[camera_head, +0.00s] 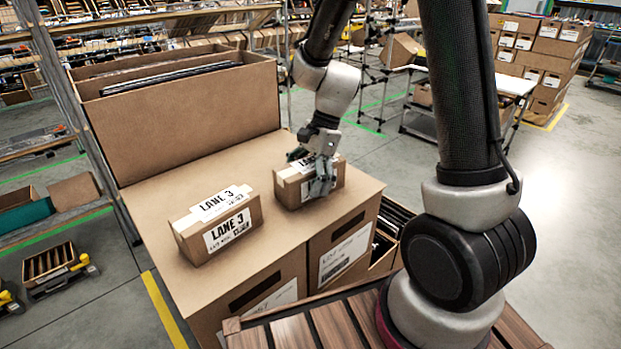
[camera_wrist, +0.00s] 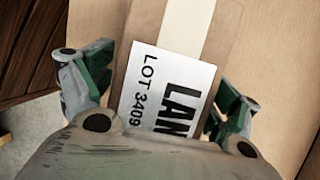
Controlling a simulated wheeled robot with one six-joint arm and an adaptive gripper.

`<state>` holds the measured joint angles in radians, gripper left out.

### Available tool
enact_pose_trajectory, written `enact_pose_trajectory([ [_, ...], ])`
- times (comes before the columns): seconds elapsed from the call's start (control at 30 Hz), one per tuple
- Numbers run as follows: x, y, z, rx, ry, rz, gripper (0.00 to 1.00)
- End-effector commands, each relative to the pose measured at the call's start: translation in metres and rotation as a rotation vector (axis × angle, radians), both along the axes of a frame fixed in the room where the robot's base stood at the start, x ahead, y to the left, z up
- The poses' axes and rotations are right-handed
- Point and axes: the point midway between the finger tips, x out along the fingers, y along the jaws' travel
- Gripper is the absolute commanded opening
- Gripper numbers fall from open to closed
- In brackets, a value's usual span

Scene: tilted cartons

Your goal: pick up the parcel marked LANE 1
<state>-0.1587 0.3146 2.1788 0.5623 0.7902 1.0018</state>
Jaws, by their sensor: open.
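A small carton (camera_head: 335,182) sits on the cardboard top at the right, under my gripper (camera_head: 310,170). Its label begins "LAN"; the lane number is hidden by my gripper in both views. In the wrist view the carton (camera_wrist: 190,45) shows a pale tape strip and a white label with "LOT 3409". My gripper (camera_wrist: 158,98) is open, with one finger at each side of the carton; whether they touch it I cannot tell. A second carton (camera_head: 190,243), marked LANE 3 on its top and front, sits apart to the left.
The cartons stand on a large brown cardboard surface (camera_head: 158,195). A tall open box (camera_head: 185,120) rises behind them. A slatted wooden surface (camera_head: 315,325) is in front. Bare cardboard lies between the two cartons.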

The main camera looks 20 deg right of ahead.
Motion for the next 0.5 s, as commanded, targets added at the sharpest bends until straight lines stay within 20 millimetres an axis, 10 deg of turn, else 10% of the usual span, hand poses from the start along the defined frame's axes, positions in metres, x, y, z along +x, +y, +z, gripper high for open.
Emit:
enact_pose_trajectory([
  [0.17, 0.0001, -0.0001, 0.0003, 0.0, -0.001, 0.0, 0.87],
  [0.5, 0.0001, -0.0002, 0.0005, 0.0, -0.001, 0.0, 0.38],
])
